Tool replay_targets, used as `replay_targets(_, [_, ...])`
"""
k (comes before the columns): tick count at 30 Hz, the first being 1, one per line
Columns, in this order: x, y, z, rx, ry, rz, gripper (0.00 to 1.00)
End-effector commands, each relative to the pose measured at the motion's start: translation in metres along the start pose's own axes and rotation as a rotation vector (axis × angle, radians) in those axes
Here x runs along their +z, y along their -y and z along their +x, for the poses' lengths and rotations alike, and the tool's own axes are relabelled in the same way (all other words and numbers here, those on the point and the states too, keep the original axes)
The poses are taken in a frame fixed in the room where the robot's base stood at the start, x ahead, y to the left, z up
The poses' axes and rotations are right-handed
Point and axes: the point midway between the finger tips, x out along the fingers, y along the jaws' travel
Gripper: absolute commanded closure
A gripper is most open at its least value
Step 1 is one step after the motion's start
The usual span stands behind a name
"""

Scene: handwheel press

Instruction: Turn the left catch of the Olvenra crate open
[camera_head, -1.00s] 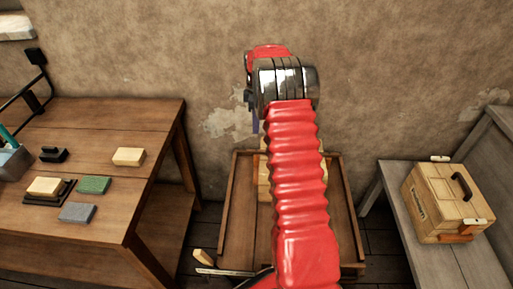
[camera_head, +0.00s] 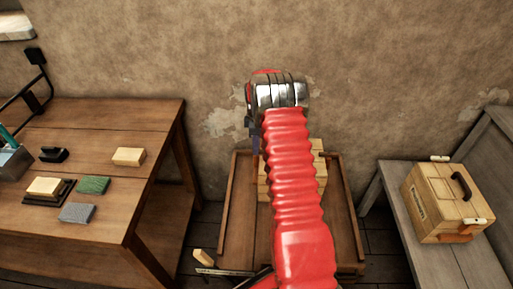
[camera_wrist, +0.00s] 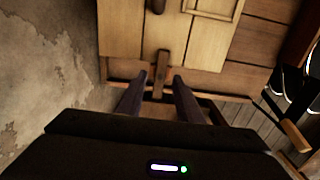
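A pale wooden crate (camera_head: 319,172) stands on the low brown cart in the middle, mostly hidden behind my arm in the head view. In the wrist view this crate (camera_wrist: 215,45) fills the top, and a brown wooden catch (camera_wrist: 162,68) lies across its edge. My gripper (camera_wrist: 160,82) is open, with its two dark fingers apart and the catch's near end between or just beyond their tips; I cannot tell whether they touch. In the head view the gripper (camera_head: 254,138) is partly hidden by my arm. I cannot read a name on this crate.
A second wooden crate (camera_head: 425,204) with a black handle and an unreadable label sits on the grey bench (camera_head: 470,265) at right. The brown table (camera_head: 110,215) at left holds several blocks. The wall (camera_head: 220,60) is close behind the cart (camera_head: 236,215).

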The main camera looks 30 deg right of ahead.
Motion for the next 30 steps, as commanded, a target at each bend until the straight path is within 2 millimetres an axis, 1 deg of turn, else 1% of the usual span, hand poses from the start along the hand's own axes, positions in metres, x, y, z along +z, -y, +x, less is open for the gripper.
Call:
replay_targets(1, [0.000,0.001,0.007,-0.002,0.000,0.000,0.67])
replay_targets(6, [0.000,0.000,0.017,0.000,0.000,0.000,0.67])
replay_targets(15, [0.000,0.000,0.019,0.000,0.000,0.000,0.67])
replay_targets(27, [0.000,0.000,0.018,0.000,0.000,0.000,0.95])
replay_targets(29, [0.000,0.000,0.018,0.001,0.000,0.000,1.00])
replay_targets(30, [0.000,0.000,0.018,0.001,0.000,0.000,1.00])
